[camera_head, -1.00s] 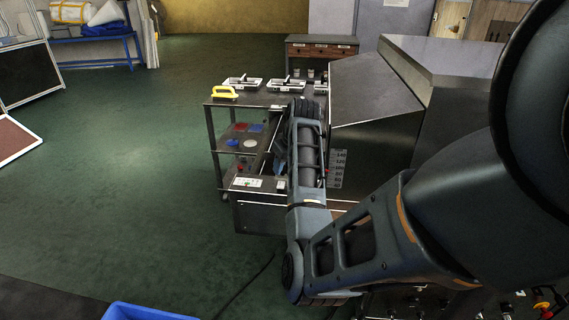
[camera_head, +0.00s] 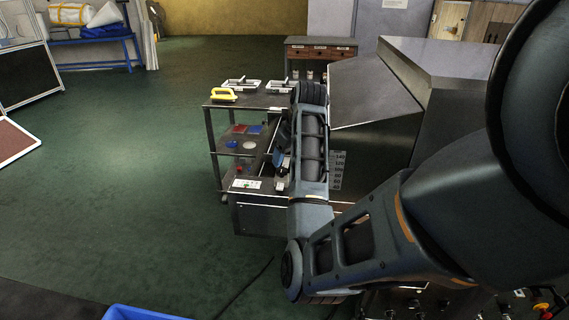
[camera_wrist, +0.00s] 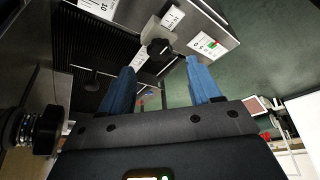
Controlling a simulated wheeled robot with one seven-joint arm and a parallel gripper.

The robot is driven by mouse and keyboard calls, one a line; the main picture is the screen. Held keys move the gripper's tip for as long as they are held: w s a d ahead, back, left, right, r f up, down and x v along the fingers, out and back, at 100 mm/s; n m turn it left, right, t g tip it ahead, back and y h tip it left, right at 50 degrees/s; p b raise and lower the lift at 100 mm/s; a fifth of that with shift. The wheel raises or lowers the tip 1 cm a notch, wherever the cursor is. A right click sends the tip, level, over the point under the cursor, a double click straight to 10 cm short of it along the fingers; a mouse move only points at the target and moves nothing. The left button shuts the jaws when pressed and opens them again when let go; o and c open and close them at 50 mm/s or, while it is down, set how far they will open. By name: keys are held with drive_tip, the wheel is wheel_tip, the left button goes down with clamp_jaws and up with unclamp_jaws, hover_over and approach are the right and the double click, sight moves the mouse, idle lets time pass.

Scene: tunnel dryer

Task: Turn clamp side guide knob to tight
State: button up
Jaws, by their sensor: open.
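In the wrist view a black lobed knob (camera_wrist: 158,47) sits on a light grey block on the machine, just beyond my fingertips and roughly between them. White labels stand beside it, one (camera_wrist: 172,18) above right and one (camera_wrist: 141,57) below left; their print is too small to read surely. My gripper (camera_wrist: 160,72) has its two blue fingers apart, with nothing between them, and they do not appear to touch the knob. In the head view my gripper (camera_head: 281,168) shows partly behind my forearm, by the machine's front end. The knob cannot be made out there.
A second black knob with a threaded stem (camera_wrist: 38,130) is near the wrist view's left edge. A label with green and red marks (camera_wrist: 211,42) lies on the metal plate. In the head view a cart (camera_head: 215,130) with a yellow-handled tool (camera_head: 223,95) stands behind.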

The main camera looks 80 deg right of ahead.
drive_tip(key=shift+v, duration=1.2)
drive_tip(key=shift+n+h, duration=0.4)
drive_tip(key=shift+h, duration=0.3)
drive_tip(key=a+f, duration=0.2)
drive_tip(key=f, duration=0.1)
drive_tip(key=a+f, duration=0.1)
drive_tip(key=shift+w+f, duration=0.2)
drive_tip(key=shift+f, duration=0.15)
drive_tip(key=s+a+f+n+t+h, duration=0.1)
drive_tip(key=a+f+n+t, duration=0.25)
drive_tip(key=a, duration=0.75)
drive_tip(key=a+f+n+t+h, duration=0.15)
drive_tip(key=a+f, duration=0.25)
drive_tip(key=a, duration=0.7)
drive_tip(key=s+a+r+t+y, duration=0.2)
drive_tip(key=s+a+r, duration=0.2)
drive_tip(key=a, duration=0.3)
drive_tip(key=s+a+r+n+t+y, duration=0.1)
drive_tip(key=s+a+r, duration=0.3)
drive_tip(key=a, duration=0.4)
drive_tip(key=s+a+r+n+t+y, duration=0.1)
drive_tip(key=s+a+r+t+y, duration=0.2)
drive_tip(key=a, duration=0.5)
drive_tip(key=s+r+y, duration=0.1)
drive_tip(key=s, duration=0.1)
drive_tip(key=shift+s+r+t, duration=0.3)
drive_tip(key=shift+s+r, duration=0.1)
